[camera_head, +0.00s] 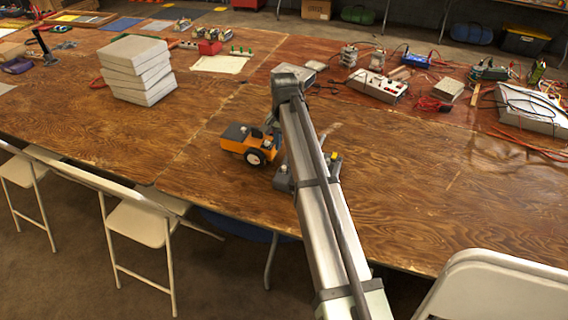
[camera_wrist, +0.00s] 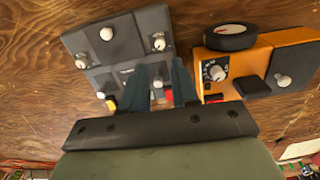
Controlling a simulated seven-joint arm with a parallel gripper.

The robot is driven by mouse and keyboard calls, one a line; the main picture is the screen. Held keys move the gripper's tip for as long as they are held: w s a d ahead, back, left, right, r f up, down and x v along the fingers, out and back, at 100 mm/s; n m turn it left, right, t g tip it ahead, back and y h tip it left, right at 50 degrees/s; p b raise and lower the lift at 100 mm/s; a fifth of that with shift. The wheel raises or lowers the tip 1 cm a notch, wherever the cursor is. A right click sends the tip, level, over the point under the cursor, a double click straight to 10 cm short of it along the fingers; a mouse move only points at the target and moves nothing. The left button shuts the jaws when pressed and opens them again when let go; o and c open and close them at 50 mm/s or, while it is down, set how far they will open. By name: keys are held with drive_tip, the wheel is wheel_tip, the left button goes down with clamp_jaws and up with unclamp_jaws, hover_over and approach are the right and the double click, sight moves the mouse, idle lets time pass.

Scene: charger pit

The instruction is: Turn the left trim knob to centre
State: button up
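A grey control box (camera_wrist: 125,58) with several white knobs lies on the wooden table. In the head view the box (camera_head: 282,181) is mostly hidden behind my arm. In the wrist view one white knob stands at its upper left (camera_wrist: 106,33), another at its upper right (camera_wrist: 158,43) and one on the left edge (camera_wrist: 81,62). I cannot tell which is the left trim knob. My gripper (camera_wrist: 158,72) is open over the box's right side. A white knob (camera_wrist: 158,82) shows between the fingers, with no visible contact. Knob pointer angles are too small to read.
An orange wheeled vehicle (camera_wrist: 277,67) with a dial and a black wheel stands close to the right of my gripper; it also shows in the head view (camera_head: 236,146). Stacked grey slabs (camera_head: 137,70) stand at left. Cables and a power strip (camera_head: 377,87) lie at back right. The front right table is clear.

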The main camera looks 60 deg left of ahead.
sight(284, 167)
wheel_tip(284, 167, down, 9)
drive_tip(key=shift+r, duration=0.15)
idle(0.4)
clamp_jaws()
